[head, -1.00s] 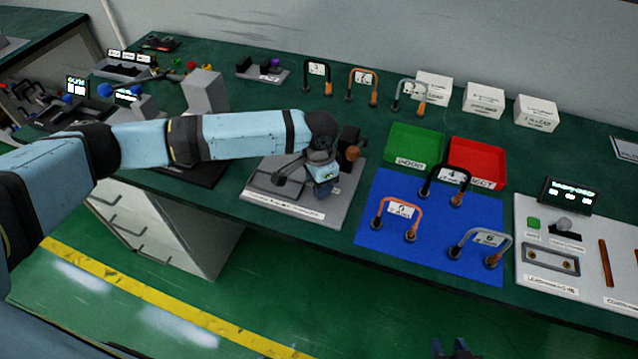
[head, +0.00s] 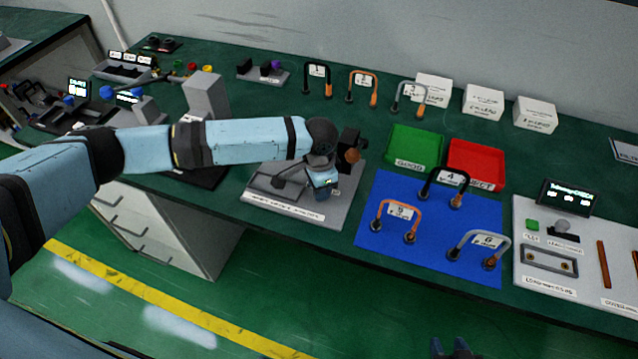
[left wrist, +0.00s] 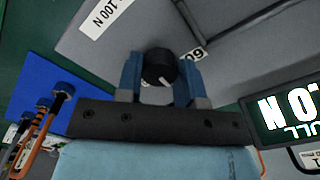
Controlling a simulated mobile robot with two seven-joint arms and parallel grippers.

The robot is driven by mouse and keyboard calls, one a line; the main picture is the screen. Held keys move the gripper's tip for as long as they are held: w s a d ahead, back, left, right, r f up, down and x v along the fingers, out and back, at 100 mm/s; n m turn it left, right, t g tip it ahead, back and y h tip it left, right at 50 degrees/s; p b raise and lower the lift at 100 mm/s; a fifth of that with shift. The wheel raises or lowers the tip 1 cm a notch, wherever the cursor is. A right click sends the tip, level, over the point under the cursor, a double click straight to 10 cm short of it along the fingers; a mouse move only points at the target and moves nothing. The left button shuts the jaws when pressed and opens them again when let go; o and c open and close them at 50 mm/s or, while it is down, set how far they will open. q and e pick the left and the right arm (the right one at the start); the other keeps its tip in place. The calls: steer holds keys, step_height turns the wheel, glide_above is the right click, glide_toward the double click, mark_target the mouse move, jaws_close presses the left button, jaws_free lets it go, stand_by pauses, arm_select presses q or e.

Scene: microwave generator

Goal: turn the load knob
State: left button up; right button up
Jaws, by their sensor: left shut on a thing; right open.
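My left arm reaches in from the left in the head view. Its gripper (head: 322,188) points down at the grey fixture plate (head: 262,212). In the left wrist view the left gripper (left wrist: 160,75) has its blue fingers on either side of a round black knob (left wrist: 159,66) and is shut on it. The wrist and hand hide the knob in the head view. My right gripper (head: 456,349) shows only as dark fingertips at the bottom edge of the head view, open and away from the bench.
A lit display (left wrist: 288,110) stands right of the knob in the left wrist view. A blue mat (head: 375,238) with several handle-shaped leads lies right of the fixture. Green (head: 414,147) and red (head: 490,158) trays stand behind it. A grey block (head: 206,95) stands at the left.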

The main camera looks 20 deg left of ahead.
arm_select(q)
steer(key=m+p, duration=0.3)
steer(key=shift+r, duration=0.3)
steer(key=m+p, duration=0.2)
steer(key=m, duration=0.1)
steer(key=shift+f, duration=0.1)
steer(key=m+p, duration=0.1)
steer(key=m, duration=0.1)
steer(key=shift+w+m, duration=0.1)
steer(key=shift+m, duration=0.3)
steer(key=shift+f+m+p, duration=0.1)
steer(key=shift+m+p, duration=0.45)
steer(key=shift+m, duration=0.55)
steer(key=o, duration=0.7)
steer(key=shift+c, duration=0.2)
